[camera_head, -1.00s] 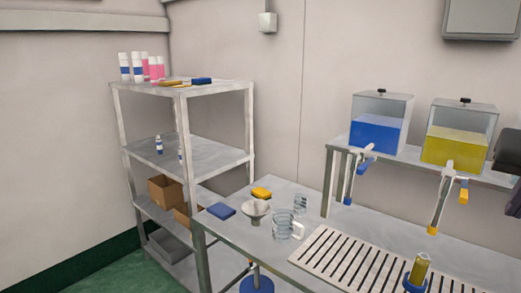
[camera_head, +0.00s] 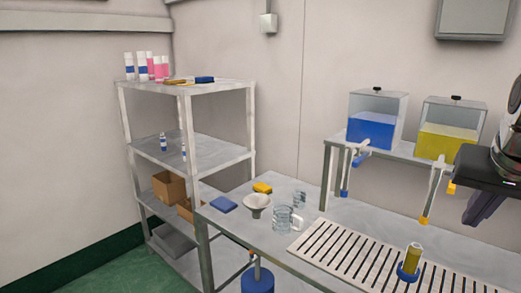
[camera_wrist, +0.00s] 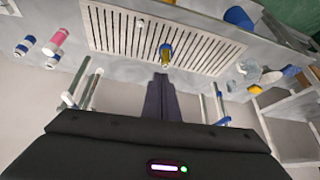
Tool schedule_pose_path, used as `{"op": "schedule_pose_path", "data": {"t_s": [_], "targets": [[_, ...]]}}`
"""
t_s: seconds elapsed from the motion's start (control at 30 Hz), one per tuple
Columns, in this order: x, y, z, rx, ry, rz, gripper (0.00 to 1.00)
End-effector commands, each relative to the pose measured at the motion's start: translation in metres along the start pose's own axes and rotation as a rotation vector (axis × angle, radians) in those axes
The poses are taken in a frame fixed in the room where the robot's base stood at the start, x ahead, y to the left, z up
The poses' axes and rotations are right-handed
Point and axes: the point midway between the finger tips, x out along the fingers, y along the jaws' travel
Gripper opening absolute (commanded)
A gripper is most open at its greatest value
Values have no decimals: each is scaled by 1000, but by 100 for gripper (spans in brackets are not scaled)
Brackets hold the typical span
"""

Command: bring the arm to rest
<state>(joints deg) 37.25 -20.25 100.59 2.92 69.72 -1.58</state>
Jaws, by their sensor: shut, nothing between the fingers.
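My gripper (camera_head: 478,215) shows at the right edge of the head view, dark and pointing down, in front of the yellow tank's right side. In the wrist view my gripper's fingers (camera_wrist: 160,78) are together and hold nothing. The rest of my arm is mostly out of the head view.
A blue-liquid tank (camera_head: 372,130) and a yellow-liquid tank (camera_head: 447,143) stand on a raised shelf with taps below. A funnel (camera_head: 257,203), a glass jug (camera_head: 285,219) and sponges stand on the bench's left. A shelf rack (camera_head: 186,87) is further left. Air above the tray is clear.

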Motion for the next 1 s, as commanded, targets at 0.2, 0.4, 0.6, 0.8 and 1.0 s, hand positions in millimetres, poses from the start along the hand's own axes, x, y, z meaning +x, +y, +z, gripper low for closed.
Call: {"op": "schedule_pose_path", "data": {"t_s": [0.2,0.4,0.6,0.8,1.0], "targets": [[15,-38,34,-86,-10,-43,0],[34,-82,87,-203,-20,-100,0],[54,-118,147,-322,-29,-159,0],[74,-143,211,-444,-37,-216,0],[90,-154,260,-537,-42,-260,0]]}}
